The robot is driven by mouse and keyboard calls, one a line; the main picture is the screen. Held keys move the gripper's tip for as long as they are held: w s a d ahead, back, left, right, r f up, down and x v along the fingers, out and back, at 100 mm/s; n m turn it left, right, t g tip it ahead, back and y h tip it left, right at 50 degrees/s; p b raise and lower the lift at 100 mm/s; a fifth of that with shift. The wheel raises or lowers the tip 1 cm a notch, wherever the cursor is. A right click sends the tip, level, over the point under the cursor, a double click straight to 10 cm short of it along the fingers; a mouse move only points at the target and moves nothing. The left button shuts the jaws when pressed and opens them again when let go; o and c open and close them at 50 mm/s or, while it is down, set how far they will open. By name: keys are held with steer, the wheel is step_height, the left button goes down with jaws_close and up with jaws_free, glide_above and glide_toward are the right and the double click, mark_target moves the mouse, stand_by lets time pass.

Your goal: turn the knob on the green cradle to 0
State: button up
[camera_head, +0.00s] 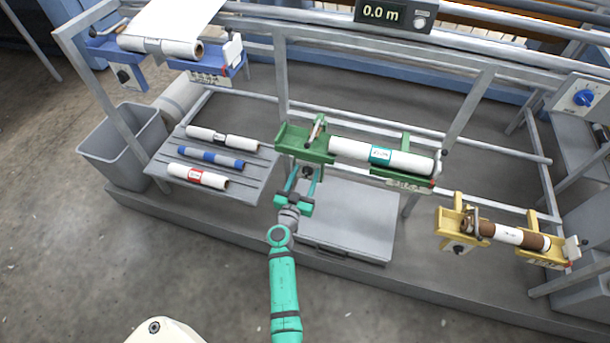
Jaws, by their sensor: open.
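The green cradle (303,143) stands in the middle of the frame and bears a white roll (348,149) with a teal label. Its dark knob (306,172) is on the front face at the left end, small and partly hidden by my gripper. I cannot read its setting. My gripper (305,178) is open, with its two teal fingers pointing up at the cradle's front, one on each side of the knob. I cannot tell whether the fingers touch it.
A yellow cradle (450,222) with a brown roll is at right, a blue cradle (103,50) at upper left. A slatted rack (228,200) with several rolls and a grey bin (120,145) stand left. A grey flat-topped box (350,225) lies below the green cradle. Grey frame posts rise behind.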

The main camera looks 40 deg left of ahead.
steer(key=c, duration=1)
steer(key=n, duration=0.3)
steer(key=shift+s+a+n, duration=0.1)
steer(key=shift+a+n, duration=0.1)
steer(key=shift+n, duration=0.1)
steer(key=n, duration=0.4)
steer(key=shift+a+f+n, duration=0.15)
steer(key=shift+a+n, duration=0.1)
steer(key=shift+n, duration=0.05)
steer(key=n, duration=0.3)
steer(key=shift+s+a+f+n, duration=0.1)
steer(key=shift+a+f+n, duration=0.05)
steer(key=shift+n, duration=0.15)
steer(key=n, duration=0.4)
steer(key=shift+a+f, duration=0.1)
steer(key=shift+f, duration=0.15)
steer(key=shift+n, duration=0.3)
